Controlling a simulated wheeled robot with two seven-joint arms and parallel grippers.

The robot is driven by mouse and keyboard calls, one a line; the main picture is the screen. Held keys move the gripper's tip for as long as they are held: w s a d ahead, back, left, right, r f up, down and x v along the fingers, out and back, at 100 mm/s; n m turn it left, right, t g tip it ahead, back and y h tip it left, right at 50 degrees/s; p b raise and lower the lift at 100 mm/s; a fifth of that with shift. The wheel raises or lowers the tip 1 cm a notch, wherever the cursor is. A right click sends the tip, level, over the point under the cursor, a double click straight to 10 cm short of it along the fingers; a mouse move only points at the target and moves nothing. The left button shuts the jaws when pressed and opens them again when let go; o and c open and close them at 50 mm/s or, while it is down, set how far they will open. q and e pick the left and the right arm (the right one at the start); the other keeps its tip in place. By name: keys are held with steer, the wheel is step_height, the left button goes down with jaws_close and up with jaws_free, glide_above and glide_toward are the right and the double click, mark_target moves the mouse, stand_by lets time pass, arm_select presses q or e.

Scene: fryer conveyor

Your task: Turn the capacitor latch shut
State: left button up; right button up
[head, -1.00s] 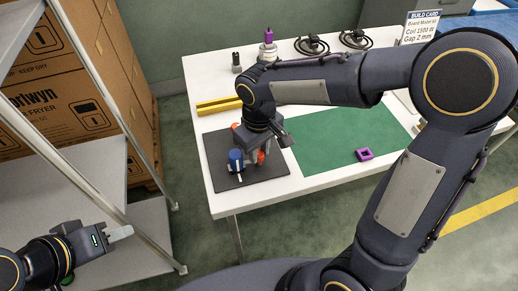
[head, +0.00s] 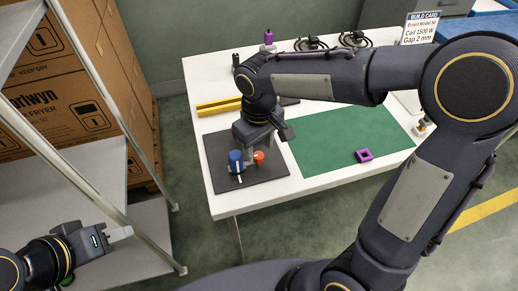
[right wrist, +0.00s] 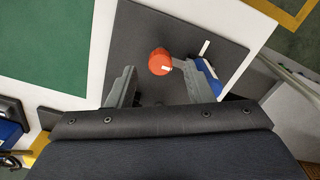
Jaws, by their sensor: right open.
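On the dark grey mat (head: 225,183) stand a blue round part (head: 236,160) with a white bar and a smaller orange-red round part (head: 259,157). I cannot tell which of them is the capacitor latch. My right gripper (head: 262,149) is just behind and above them. In the right wrist view its open jaws (right wrist: 160,78) show the orange-red part (right wrist: 160,61), with a white mark on top, between the fingertips. The blue part (right wrist: 207,75) is partly hidden by the right-hand finger. My left gripper (head: 122,233) is far off at lower left; its jaw state is unclear.
A green mat (head: 345,140) with a purple square ring (head: 363,156) lies right of the grey mat. Yellow bars (head: 218,106) lie behind it. A metal shelf frame (head: 120,190) and boxes stand left of the white table (head: 320,181).

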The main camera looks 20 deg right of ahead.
mark_target(259, 155)
step_height(259, 155, up, 5)
steer(key=shift+r, duration=0.2)
steer(key=shift+p, duration=0.3)
steer(key=s+d+r+m+t+y+p, duration=0.2)
steer(key=s+d+m, duration=0.1)
steer(key=s, duration=0.5)
steer(key=s+d+r+m+t+y+p, duration=0.1)
steer(key=s+d+r+m+t+p, duration=0.1)
steer(key=s+d, duration=0.4)
steer(key=shift+s+d+r+m+t+y+p, duration=0.2)
steer(key=shift+s+m+t+y+p, duration=0.3)
steer(key=shift+s+m+t, duration=0.6)
steer(key=shift+s+g, duration=0.1)
steer(key=shift+g, duration=0.2)
